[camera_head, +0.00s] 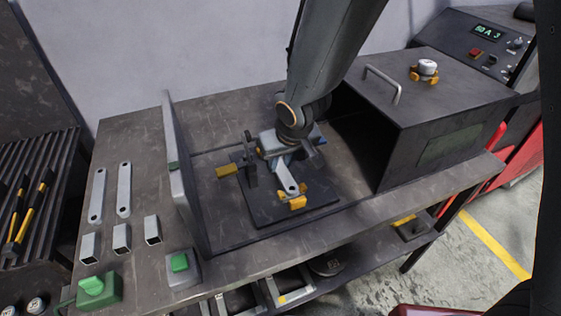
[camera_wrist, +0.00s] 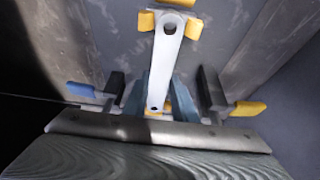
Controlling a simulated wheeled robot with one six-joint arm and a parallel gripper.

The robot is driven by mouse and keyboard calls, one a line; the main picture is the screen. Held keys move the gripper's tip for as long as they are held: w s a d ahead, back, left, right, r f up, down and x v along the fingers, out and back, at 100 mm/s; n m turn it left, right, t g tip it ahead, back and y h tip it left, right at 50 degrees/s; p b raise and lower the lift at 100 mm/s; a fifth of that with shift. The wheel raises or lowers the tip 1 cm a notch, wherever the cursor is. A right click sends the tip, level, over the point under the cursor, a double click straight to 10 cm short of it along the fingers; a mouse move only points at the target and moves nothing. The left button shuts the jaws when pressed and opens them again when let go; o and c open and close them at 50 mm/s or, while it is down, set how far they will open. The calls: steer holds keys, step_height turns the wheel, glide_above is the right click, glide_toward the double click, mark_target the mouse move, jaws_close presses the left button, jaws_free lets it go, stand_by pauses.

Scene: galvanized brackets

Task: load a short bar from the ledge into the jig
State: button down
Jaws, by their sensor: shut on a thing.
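The short bar (camera_head: 290,183) is a flat pale metal strip with a hole at each end. My gripper (camera_head: 281,168) is shut on it near its rear part, over the dark jig plate (camera_head: 262,211). In the wrist view the bar (camera_wrist: 169,52) runs between my two blue-grey fingers (camera_wrist: 160,92). Its far end lies between yellow stops (camera_wrist: 146,21) of the jig, and another yellow piece shows at its near end. I cannot tell whether the bar rests fully on the plate. A clamp with a yellow handle (camera_head: 228,171) stands left of my gripper.
Two long bars (camera_head: 124,190) and several short square tubes (camera_head: 121,238) lie on the bench at left. An upright dark panel (camera_head: 180,180) divides them from the jig. A dark open-fronted box (camera_head: 430,110) stands at right. A green button (camera_head: 180,262) sits in front.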

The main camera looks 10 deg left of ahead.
steer(key=shift+f, duration=0.1)
steer(key=c, duration=1.5)
jaws_free()
steer(key=shift+o, duration=0.2)
steer(key=shift+r+p, duration=0.65)
steer(key=shift+p, duration=0.1)
steer(key=p+v, duration=0.4)
steer(key=v, duration=0.7)
steer(key=shift+s+r, duration=0.15)
steer(key=shift+r, duration=0.2)
steer(key=shift+d, duration=0.25)
